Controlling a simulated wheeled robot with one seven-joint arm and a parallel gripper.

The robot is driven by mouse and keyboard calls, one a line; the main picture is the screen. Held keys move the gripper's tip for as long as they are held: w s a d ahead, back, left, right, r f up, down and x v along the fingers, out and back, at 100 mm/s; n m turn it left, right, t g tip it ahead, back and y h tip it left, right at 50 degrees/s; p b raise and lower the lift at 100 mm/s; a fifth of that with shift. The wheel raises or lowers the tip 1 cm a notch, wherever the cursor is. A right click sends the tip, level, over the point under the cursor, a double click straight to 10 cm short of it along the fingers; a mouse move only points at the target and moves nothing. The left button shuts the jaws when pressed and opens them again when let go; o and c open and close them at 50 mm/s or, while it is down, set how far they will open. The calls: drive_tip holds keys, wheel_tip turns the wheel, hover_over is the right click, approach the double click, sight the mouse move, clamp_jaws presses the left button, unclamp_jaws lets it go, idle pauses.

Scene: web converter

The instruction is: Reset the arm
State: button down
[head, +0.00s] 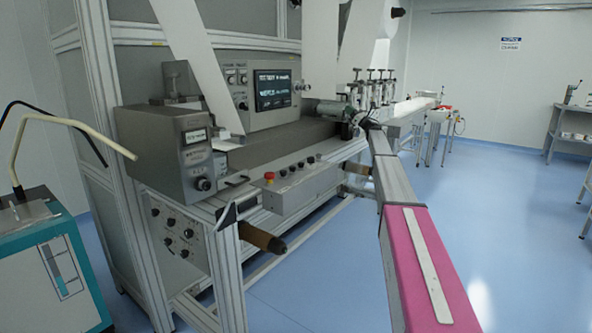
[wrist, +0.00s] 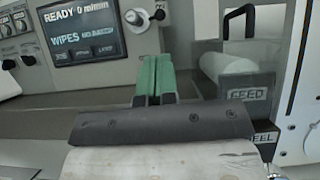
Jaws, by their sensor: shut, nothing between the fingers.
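My arm (head: 395,180), pink and grey, stretches from the lower right of the head view forward to the machine's deck. My gripper (head: 336,109) is at its far end, in front of the machine's control panel. The hand is small and partly hidden by the wrist there. In the wrist view, the two green fingers (wrist: 154,62) lie side by side, shut, with nothing seen between them. They point toward the panel, below and right of its display (wrist: 84,31), which reads READY and WIPES.
The converter's grey deck (head: 270,143) lies beneath the gripper. A grey control box (head: 165,150) stands at the deck's left end. White web (head: 203,65) hangs above. A FEED label (wrist: 248,93) is right of the fingers. Blue floor (head: 480,200) is open on the right.

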drive_tip(key=s+f+m+g+h, duration=0.1)
drive_tip(key=s+f+m+h, duration=1)
drive_tip(key=s+f+m, duration=0.65)
drive_tip(key=s+f+m+g+h, duration=0.1)
drive_tip(key=s+f+m+h, duration=1.15)
drive_tip(key=f+m, duration=0.7)
drive_tip(key=s+a+f+m+g+y, duration=0.1)
drive_tip(key=s+a+f+m+g, duration=0.2)
drive_tip(key=s, duration=1.1)
drive_tip(key=s+a+f+m+g+y, duration=0.1)
drive_tip(key=s+a+f+m+g, duration=0.2)
drive_tip(key=s, duration=1.1)
drive_tip(key=s+a+f+m+g+y, duration=0.1)
drive_tip(key=s+a+f+m+g, duration=0.2)
drive_tip(key=s, duration=1.1)
wheel_tip(320, 180, down, 6)
drive_tip(key=m+g, duration=0.1)
drive_tip(key=g, duration=0.2)
drive_tip(key=shift+s+r+g, duration=0.15)
drive_tip(key=shift+r+g, duration=0.05)
drive_tip(key=shift+g, duration=0.1)
